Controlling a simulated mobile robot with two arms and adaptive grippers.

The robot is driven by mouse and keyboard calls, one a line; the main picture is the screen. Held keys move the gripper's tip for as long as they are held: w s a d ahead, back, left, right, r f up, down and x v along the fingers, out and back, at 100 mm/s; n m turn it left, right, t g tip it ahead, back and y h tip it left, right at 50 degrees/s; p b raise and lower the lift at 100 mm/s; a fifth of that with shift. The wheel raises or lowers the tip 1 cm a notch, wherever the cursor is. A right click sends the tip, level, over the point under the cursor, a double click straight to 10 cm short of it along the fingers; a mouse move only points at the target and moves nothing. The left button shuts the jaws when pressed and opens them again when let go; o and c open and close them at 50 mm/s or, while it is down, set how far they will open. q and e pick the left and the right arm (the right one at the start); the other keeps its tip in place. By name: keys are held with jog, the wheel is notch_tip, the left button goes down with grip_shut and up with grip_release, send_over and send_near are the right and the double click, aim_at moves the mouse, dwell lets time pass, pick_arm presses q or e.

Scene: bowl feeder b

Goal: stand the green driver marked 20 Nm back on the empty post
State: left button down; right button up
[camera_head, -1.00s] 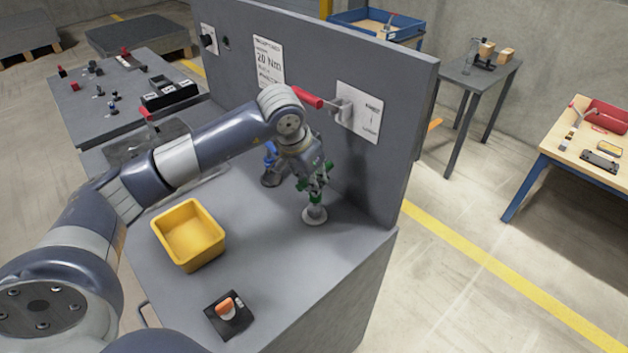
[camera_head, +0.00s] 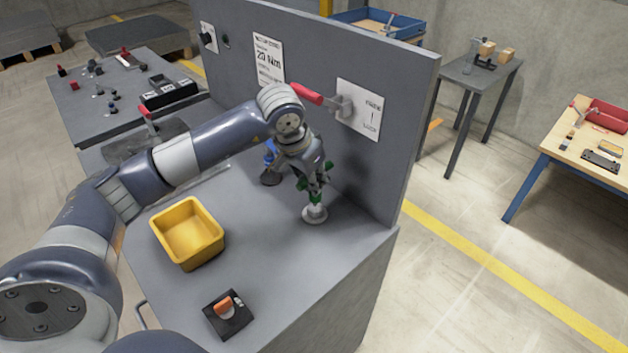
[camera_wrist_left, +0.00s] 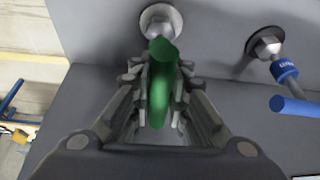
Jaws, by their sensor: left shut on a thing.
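The green driver (camera_wrist_left: 160,85) is between the fingers of my left gripper (camera_head: 315,186), which is shut on it. The driver also shows in the head view (camera_head: 316,197), partly hidden by the fingers. Its lower end is at the pale round post (camera_head: 315,214) near the back panel. The post shows in the left wrist view (camera_wrist_left: 158,19), just beyond the driver's end. I cannot tell whether the driver is seated on it. The driver's 20 Nm marking cannot be read. My right gripper is not in view.
A blue driver (camera_wrist_left: 285,72) stands on a neighbouring post, left of the gripper in the head view (camera_head: 270,160). A tall grey panel (camera_head: 365,175) rises close behind. A yellow bin (camera_head: 187,233) and a black block with an orange part (camera_head: 228,314) are in front.

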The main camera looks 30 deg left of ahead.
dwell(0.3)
pick_arm(q)
jog(key=c, duration=1.5)
grip_release()
jog(key=shift+c, duration=0.2)
jog(key=shift+o, duration=0.4)
jog(key=v, duration=1.2)
